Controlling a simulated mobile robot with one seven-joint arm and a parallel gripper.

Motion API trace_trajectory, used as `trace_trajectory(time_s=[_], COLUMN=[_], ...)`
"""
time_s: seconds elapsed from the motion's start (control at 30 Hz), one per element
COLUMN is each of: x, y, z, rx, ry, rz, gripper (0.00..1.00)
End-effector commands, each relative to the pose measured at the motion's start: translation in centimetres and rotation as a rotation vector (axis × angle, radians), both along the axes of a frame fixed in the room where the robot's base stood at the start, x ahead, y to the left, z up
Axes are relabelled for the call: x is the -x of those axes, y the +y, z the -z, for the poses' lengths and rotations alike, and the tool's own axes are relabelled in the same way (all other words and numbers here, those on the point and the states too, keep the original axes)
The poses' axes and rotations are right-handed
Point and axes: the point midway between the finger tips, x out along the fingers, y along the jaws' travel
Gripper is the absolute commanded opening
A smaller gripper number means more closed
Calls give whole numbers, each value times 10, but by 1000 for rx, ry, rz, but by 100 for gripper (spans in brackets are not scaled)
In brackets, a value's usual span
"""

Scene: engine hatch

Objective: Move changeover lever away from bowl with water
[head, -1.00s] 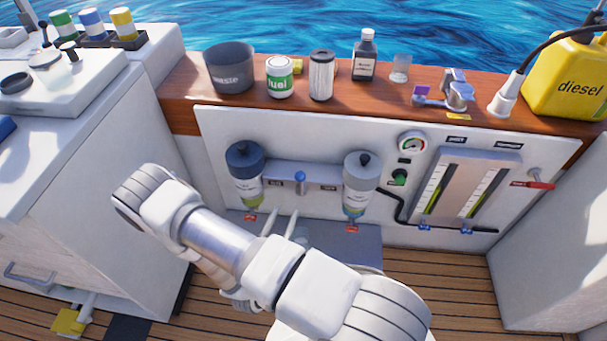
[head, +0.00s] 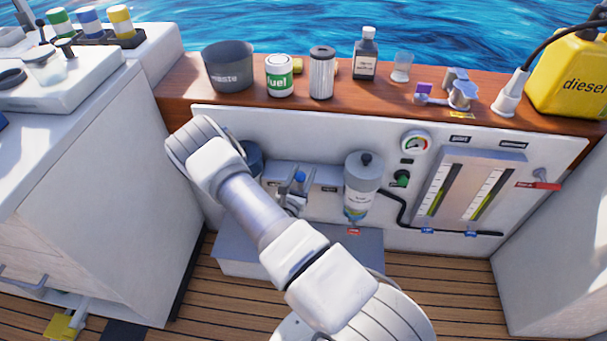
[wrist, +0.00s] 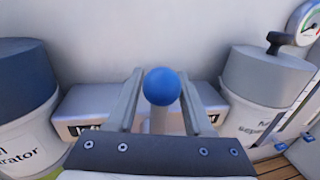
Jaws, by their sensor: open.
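The changeover lever has a round blue knob (wrist: 162,87) on a grey block between two separators. It also shows in the head view (head: 300,176). In the head view my gripper (head: 293,184) is at the block. The left separator has a dark blue top (wrist: 24,80); my arm hides most of it in the head view. The right separator (head: 361,182) has a grey top and a clear lower bowl (head: 357,212) with a bluish layer low down.
A wooden shelf above holds a waste pot (head: 229,66), a fuel can (head: 280,76), a filter, a bottle and a yellow diesel canister (head: 568,75). A gauge (head: 416,143) and two sight tubes are right. A grey box (head: 340,249) stands below. A white cabinet is left.

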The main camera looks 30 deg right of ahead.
Motion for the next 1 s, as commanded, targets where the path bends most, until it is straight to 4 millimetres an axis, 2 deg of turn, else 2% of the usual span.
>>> trace_trajectory(time_s=[0.23, 0.5, 0.53, 1.0], x=[0, 0, 0, 0], y=[-1, 0, 0, 0], z=[0, 0, 0, -1], rx=[0, -1, -1, 1], ry=[0, 1, 1, -1], rz=[0, 0, 0, 1], gripper=[52, 3, 0, 0])
